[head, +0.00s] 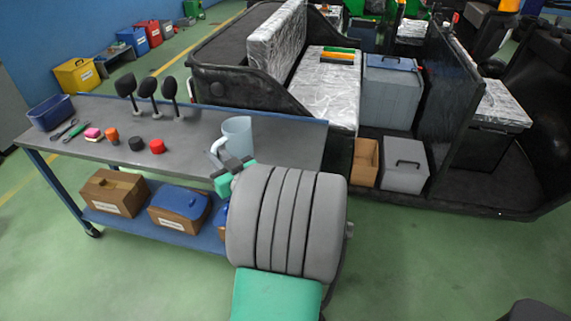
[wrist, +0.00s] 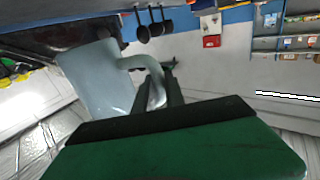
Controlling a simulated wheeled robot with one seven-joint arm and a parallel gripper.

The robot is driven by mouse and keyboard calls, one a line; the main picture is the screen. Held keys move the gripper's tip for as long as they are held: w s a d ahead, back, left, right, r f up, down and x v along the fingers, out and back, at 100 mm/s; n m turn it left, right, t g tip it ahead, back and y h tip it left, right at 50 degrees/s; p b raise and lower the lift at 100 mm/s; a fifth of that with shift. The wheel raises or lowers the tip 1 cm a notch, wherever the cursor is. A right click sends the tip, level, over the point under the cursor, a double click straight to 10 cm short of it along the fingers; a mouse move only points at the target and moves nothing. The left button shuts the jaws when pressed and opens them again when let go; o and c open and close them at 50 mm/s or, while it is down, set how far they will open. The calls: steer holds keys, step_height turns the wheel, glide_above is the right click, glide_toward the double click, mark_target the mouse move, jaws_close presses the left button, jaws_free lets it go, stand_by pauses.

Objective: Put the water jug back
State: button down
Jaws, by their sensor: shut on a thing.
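The water jug (head: 238,136) is pale blue and translucent, with a handle on its left side in the head view. It is upright over the right end of the grey workbench top (head: 190,138); I cannot tell whether its base touches the top. My gripper (head: 219,156) is shut on the jug's handle. In the wrist view the jug (wrist: 98,78) stands left of the fingers, and its curved handle runs between the fingertips of my gripper (wrist: 160,88). My arm hides the bench's front right corner.
On the bench stand several black mirrors (head: 148,89), a red cap (head: 157,146), a black cap (head: 136,143) and a blue bin (head: 51,112). Cardboard boxes (head: 113,192) sit on the lower shelf. Behind the bench is a black vehicle body with plastic-wrapped seats (head: 325,87) and a grey container (head: 390,92).

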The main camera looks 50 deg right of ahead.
steer(key=s+d+m+g+h+b, duration=0.2)
steer(key=s+d+m+h, duration=0.25)
steer(key=s+d, duration=0.65)
steer(key=shift+n+h, duration=0.25)
steer(key=shift+h, duration=0.2)
steer(key=shift+w+d+f+p, duration=0.3)
steer(key=shift+w+d+f, duration=1.25)
steer(key=shift+w+f, duration=0.55)
steer(key=shift+w+d+f+p, duration=0.35)
steer(key=shift+w+d+f, duration=1.15)
steer(key=shift+w+f, duration=0.6)
steer(key=shift+w+d+f+p, duration=0.3)
steer(key=shift+w+d+f, duration=1.4)
steer(key=shift+f, duration=0.55)
steer(key=shift+w+a, duration=0.15)
steer(key=shift+f, duration=0.15)
steer(key=c, duration=1.9)
jaws_free()
steer(key=shift+f, duration=0.1)
steer(key=o, duration=0.5)
